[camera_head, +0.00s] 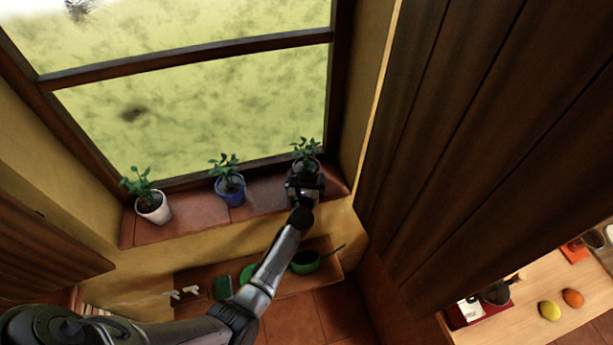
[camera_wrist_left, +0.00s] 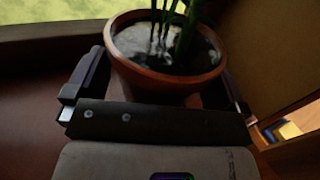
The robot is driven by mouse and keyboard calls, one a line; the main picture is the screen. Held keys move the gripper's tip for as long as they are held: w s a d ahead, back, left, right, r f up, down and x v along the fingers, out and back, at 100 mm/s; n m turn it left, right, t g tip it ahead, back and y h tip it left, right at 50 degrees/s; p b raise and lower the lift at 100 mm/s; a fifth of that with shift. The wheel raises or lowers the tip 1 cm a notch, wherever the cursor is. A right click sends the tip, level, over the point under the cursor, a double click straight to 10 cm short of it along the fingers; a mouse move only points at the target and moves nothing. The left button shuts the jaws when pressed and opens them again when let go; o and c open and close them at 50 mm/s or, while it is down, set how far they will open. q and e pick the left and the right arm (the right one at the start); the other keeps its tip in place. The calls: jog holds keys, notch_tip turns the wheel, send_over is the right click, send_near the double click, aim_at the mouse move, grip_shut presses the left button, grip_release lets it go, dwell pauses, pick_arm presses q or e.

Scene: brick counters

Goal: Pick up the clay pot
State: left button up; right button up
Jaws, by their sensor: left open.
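The clay pot (camera_wrist_left: 165,82) is terracotta brown, with dark soil and green stems, and fills the upper middle of the left wrist view. In the head view its plant (camera_head: 305,150) shows at the right end of the window sill, and my gripper hides most of the pot. My left gripper (camera_head: 304,182) is at the pot. In the left wrist view its open fingers (camera_wrist_left: 165,85) stand on either side of the pot, below the rim. I cannot tell whether they touch it. My right gripper is not in view.
A blue pot (camera_head: 230,190) and a white pot (camera_head: 153,208) with plants stand to the left on the tiled sill (camera_head: 190,204). The window frame is close behind. A sink recess with a green pan (camera_head: 305,262) lies below. A wooden cabinet (camera_head: 470,120) rises at the right.

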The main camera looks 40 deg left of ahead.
pick_arm(q)
jog(key=shift+w+a, duration=0.15)
jog(key=shift+w, duration=0.1)
jog(key=c, duration=1)
jog(key=shift+r, duration=0.1)
